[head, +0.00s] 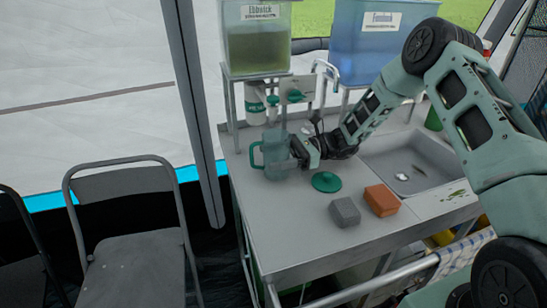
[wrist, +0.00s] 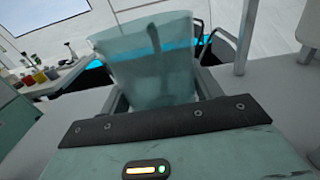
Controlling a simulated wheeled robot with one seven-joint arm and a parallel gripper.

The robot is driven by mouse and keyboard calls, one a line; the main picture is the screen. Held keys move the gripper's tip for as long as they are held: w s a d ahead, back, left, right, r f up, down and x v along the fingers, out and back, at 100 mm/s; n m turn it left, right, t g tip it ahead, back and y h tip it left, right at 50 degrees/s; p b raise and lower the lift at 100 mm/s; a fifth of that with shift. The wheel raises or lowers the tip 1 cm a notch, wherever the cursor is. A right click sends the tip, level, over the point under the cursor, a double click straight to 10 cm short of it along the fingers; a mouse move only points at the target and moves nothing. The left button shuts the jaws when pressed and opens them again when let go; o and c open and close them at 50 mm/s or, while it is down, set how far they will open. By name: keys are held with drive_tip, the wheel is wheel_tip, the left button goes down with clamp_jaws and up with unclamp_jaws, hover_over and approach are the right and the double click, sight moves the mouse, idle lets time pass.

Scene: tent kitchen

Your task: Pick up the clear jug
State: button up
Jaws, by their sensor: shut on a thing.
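The clear jug (head: 277,158) is see-through with a teal-green handle on its left side. It is upright at the back left of the counter, in front of the water tank stand. My gripper (head: 297,152) reaches in from the right and is shut on the jug's body. In the wrist view the jug (wrist: 150,65) fills the middle, between the fingers, which are mostly hidden behind the dark plate. I cannot tell whether its base touches the counter. A round green lid (head: 326,182) lies on the counter in front of my gripper.
A grey block (head: 345,212) and an orange block (head: 381,200) lie on the counter (head: 290,235). A sink (head: 408,168) is to the right. A greenish tank (head: 257,45) and a blue tank (head: 375,45) stand behind. A folding chair (head: 130,200) is left of the counter.

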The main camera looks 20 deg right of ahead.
drive_tip(key=shift+r, duration=0.15)
drive_tip(key=shift+r, duration=1.25)
drive_tip(key=shift+d+r+b, duration=0.2)
drive_tip(key=shift+d+b, duration=0.45)
drive_tip(key=shift+d, duration=3.85)
drive_tip(key=shift+d+r+b, duration=0.15)
drive_tip(key=shift+d+b, duration=0.5)
drive_tip(key=shift+d, duration=3.85)
drive_tip(key=shift+a, duration=0.1)
